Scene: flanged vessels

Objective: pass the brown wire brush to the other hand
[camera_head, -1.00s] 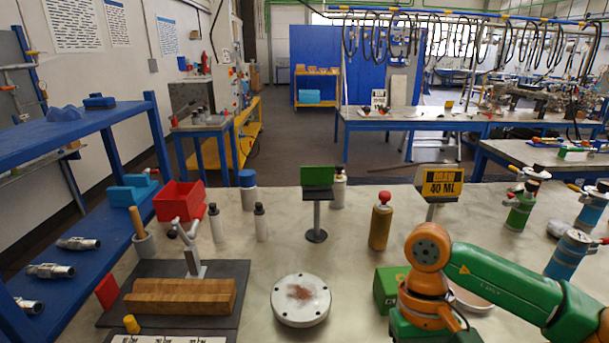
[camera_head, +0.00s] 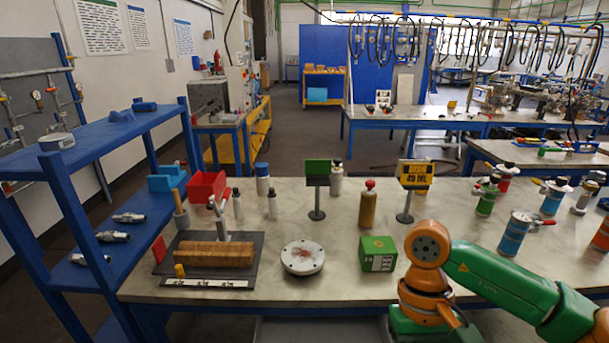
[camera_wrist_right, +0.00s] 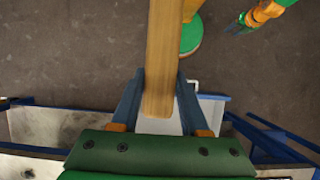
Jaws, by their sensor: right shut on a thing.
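The brown wire brush (camera_wrist_right: 165,45) shows in the right wrist view as a long, flat wooden bar reaching up from the jaws past the top edge. Its bristles are not in sight. My right gripper (camera_wrist_right: 160,85) is shut on it, a dark finger on each side, with bare floor beyond. My left gripper (camera_wrist_right: 234,27) appears small at the upper right of that view, apart from the brush, at the end of a green and orange arm; its jaws are too small to read. Neither gripper shows in the head view, only my right arm.
The bench (camera_head: 335,225) holds a wooden block (camera_head: 213,254) on a dark mat, a round grey flange (camera_head: 303,258), a green box (camera_head: 377,254), a brown bottle (camera_head: 368,206) and two signs on stands. A blue shelf (camera_head: 110,178) stands left. Floor shows beyond the bench.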

